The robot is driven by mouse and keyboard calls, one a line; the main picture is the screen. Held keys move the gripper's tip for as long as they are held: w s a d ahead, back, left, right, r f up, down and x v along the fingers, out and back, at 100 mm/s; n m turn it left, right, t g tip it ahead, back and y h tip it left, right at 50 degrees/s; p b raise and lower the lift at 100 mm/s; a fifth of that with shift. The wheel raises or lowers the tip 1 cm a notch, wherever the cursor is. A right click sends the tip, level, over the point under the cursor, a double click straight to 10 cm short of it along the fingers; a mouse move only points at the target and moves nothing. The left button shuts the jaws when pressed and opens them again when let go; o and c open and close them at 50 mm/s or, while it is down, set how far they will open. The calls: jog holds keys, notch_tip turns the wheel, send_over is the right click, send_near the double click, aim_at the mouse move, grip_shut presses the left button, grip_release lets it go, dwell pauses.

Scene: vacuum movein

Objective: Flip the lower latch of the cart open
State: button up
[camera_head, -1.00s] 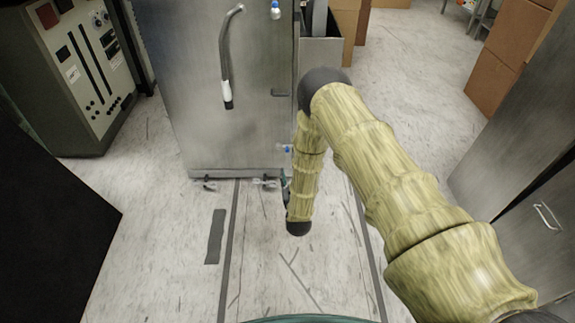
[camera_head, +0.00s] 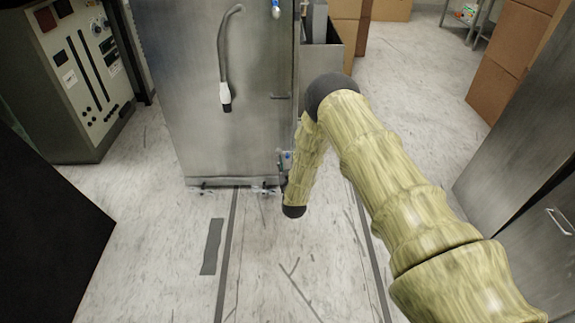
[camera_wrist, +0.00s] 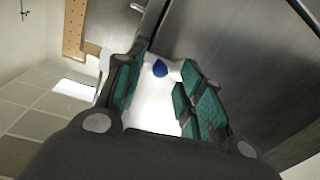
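The cart is a tall steel cabinet (camera_head: 205,100) with its door facing me. Its lower latch (camera_head: 286,155), blue and white, is on the door's right edge near the bottom. An upper latch (camera_head: 276,9), also blue and white, is high on the same edge. In the wrist view the lower latch's blue part (camera_wrist: 160,68) shows between the fingertips. My gripper (camera_wrist: 155,78) is open around it, with the right finger close to the latch's white part; I cannot tell whether they touch. In the head view my forearm mostly hides the gripper.
A long door handle (camera_head: 226,60) hangs on the cart's front. A control console (camera_head: 80,80) stands at the left and a dark panel (camera_head: 45,230) at the lower left. Steel cabinets (camera_head: 520,160) are at the right. The floor before the cart is clear.

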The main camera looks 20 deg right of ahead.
jog(key=shift+w+d, duration=0.1)
jog(key=shift+w, duration=0.4)
grip_shut()
